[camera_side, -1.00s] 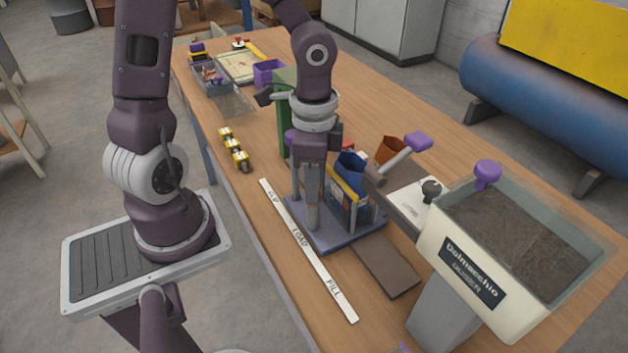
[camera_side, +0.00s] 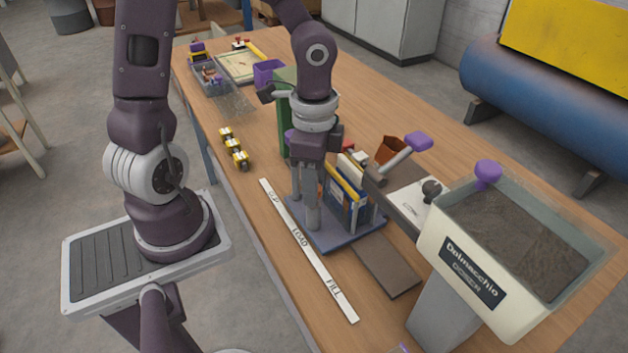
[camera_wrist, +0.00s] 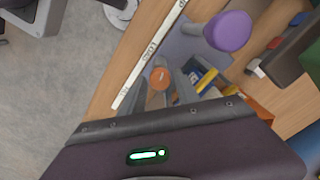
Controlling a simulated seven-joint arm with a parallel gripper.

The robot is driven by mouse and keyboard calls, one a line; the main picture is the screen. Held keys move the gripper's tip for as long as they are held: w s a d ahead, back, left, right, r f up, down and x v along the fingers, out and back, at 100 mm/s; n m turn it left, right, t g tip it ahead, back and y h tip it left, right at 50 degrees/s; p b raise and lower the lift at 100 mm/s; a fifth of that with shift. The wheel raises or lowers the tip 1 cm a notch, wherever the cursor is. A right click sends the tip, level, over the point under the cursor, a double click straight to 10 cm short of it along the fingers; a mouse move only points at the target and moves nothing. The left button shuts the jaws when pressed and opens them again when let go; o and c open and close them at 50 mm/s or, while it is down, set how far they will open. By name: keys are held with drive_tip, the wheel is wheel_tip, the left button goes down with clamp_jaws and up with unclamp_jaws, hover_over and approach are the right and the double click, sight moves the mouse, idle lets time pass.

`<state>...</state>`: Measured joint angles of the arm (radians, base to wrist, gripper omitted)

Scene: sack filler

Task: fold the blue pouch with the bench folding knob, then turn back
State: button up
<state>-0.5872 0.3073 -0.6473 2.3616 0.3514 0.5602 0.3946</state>
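The blue pouch (camera_side: 336,207) stands upright in the bench fixture (camera_side: 330,237), behind a yellow bar (camera_side: 345,183). Its top no longer stands up above the bar. My gripper (camera_side: 303,190) points down at the fixture's left side, beside the pouch. A round knob top with an orange mark (camera_wrist: 160,77) shows close to my fingers in the wrist view. I cannot tell whether the fingers touch or grip it. A purple knob (camera_wrist: 228,31) stands apart, towards the top of the wrist view. My gripper's body hides part of the pouch in the wrist view.
A white strip marked CLP, LOAD, FILL (camera_side: 309,253) lies left of the fixture. A lever with a purple handle (camera_side: 418,141) and the soil hopper (camera_side: 462,273) stand to the right.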

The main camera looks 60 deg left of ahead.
wheel_tip(320, 180, up, 7)
drive_tip(key=shift+r, duration=0.1)
idle(0.3)
drive_tip(key=shift+o, duration=0.4)
drive_tip(key=shift+o, duration=1)
drive_tip(key=shift+w+n, duration=0.15)
drive_tip(key=shift+n, duration=0.25)
wheel_tip(320, 180, down, 7)
drive_tip(key=n+g, duration=0.1)
drive_tip(key=n, duration=0.2)
drive_tip(key=n+g+h, duration=0.1)
drive_tip(key=n, duration=0.3)
drive_tip(key=n+g, duration=0.2)
drive_tip(key=n, duration=0.2)
drive_tip(key=shift+w+a, duration=0.1)
drive_tip(key=shift+a, duration=0.05)
